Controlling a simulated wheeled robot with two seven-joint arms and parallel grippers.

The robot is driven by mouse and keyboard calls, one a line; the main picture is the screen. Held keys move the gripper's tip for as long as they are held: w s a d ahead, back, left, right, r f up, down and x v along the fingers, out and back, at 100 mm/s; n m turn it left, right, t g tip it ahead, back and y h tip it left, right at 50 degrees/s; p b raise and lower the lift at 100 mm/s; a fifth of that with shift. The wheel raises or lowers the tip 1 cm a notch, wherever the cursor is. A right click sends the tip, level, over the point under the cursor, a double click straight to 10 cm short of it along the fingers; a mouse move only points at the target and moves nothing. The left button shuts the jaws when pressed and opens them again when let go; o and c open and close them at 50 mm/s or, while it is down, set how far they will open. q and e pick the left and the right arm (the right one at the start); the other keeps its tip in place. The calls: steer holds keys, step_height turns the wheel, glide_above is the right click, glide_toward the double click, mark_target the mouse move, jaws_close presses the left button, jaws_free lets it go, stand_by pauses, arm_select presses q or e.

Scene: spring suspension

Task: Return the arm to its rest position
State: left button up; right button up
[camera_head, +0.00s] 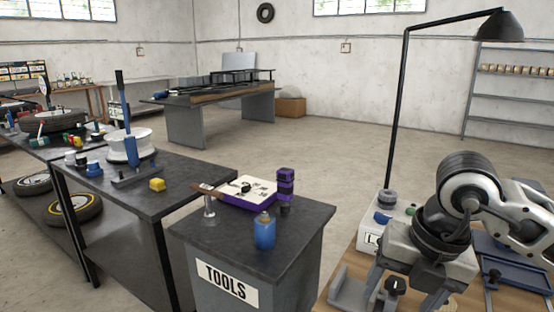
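Neither of my grippers can be made out in the head view. At the right edge is a pale grey and black jointed form (470,195) with rounded housings, above a wooden bench (350,275). I cannot tell whether it is part of my arm or a machine on the bench. No fingertips show on it. A blue upright part with a tall dark rod (131,145) stands on a plate on the dark left bench (190,180).
A dark-topped cabinet marked TOOLS (290,240) holds a blue bottle (265,232), a purple-black stack (285,184) and a white-topped purple box (250,193). A black lamp (397,110) rises behind the wooden bench. Tyres (75,208) lie below the left bench. Open floor (340,150) lies beyond.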

steer(key=s+a+f+n+g+y, duration=0.3)
steer(key=s+a+y, duration=0.3)
steer(key=a, duration=0.4)
steer(key=s+a+r+m+g+y, duration=0.1)
steer(key=s+a+r+m+y, duration=0.15)
steer(key=a+r+y, duration=0.6)
steer(key=w+d+f+m+t+h, duration=0.35)
steer(key=f+m+t, duration=0.25)
steer(key=m+t, duration=0.5)
steer(key=w+d+f+m+t+h, duration=0.2)
steer(key=w+d+f+m+t, duration=0.35)
steer(key=m+t, duration=0.5)
steer(key=s+d+f+m+g+h, duration=0.3)
steer(key=s+f, duration=0.3)
steer(key=f, duration=0.4)
steer(key=s+d+f+m+g+h, duration=0.3)
steer(key=s+f+m+g+h, duration=0.1)
steer(key=f, duration=0.7)
steer(key=shift+s+f+m+g, duration=0.3)
steer(key=shift+s+m+g, duration=0.4)
steer(key=shift+s+g, duration=0.4)
steer(key=shift+s, duration=0.1)
